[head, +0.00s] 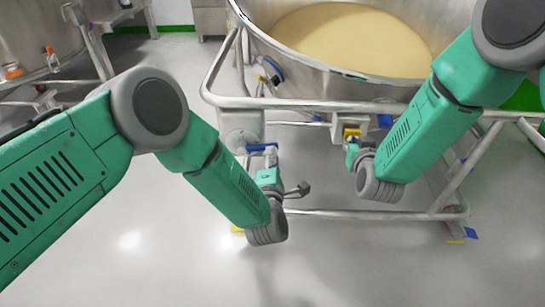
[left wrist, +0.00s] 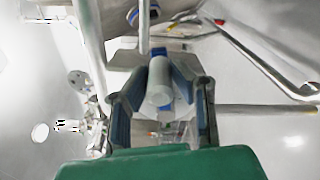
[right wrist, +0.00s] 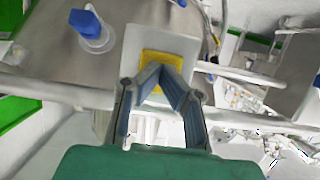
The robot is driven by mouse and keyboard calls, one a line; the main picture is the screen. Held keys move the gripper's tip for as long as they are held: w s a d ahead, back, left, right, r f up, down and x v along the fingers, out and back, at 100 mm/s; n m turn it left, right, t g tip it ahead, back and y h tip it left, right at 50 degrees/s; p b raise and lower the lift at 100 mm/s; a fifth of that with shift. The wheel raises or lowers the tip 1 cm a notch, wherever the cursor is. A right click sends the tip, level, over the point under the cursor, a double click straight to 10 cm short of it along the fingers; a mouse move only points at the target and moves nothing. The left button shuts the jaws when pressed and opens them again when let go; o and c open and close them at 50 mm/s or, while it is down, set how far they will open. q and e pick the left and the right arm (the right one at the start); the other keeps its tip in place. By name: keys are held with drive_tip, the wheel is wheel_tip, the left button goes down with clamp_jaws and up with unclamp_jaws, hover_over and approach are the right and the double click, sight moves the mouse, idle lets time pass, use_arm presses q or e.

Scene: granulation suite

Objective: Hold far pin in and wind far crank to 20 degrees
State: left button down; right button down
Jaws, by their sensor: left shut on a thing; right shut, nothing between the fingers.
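My left gripper (head: 266,160) is shut on a pale cylindrical crank grip (left wrist: 160,88), which shows between its fingers in the left wrist view. A blue crank arm (head: 262,147) shows beside the fingertips, by a steel housing on the cart frame. My right gripper (head: 352,150) is shut and empty. Its fingertips are in front of a yellow square plate (right wrist: 178,45), also visible in the head view (head: 352,132). The pin is hidden behind the fingertips; I cannot tell if they touch it or how far in it is.
A large steel bowl (head: 410,85) of pale powder (head: 345,40) sits on the tubular cart frame (head: 330,103). A blue knob (right wrist: 85,22) is left of the plate in the right wrist view. Another vessel (head: 30,40) stands at far left. The front floor is clear.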

use_arm(q)
drive_tip(key=shift+w+r, duration=0.1)
drive_tip(key=shift+r, duration=0.05)
use_arm(e)
drive_tip(key=s, duration=0.8)
idle(0.6)
use_arm(q)
drive_tip(key=c, duration=1.3)
unclamp_jaws()
drive_tip(key=shift+o, duration=0.5)
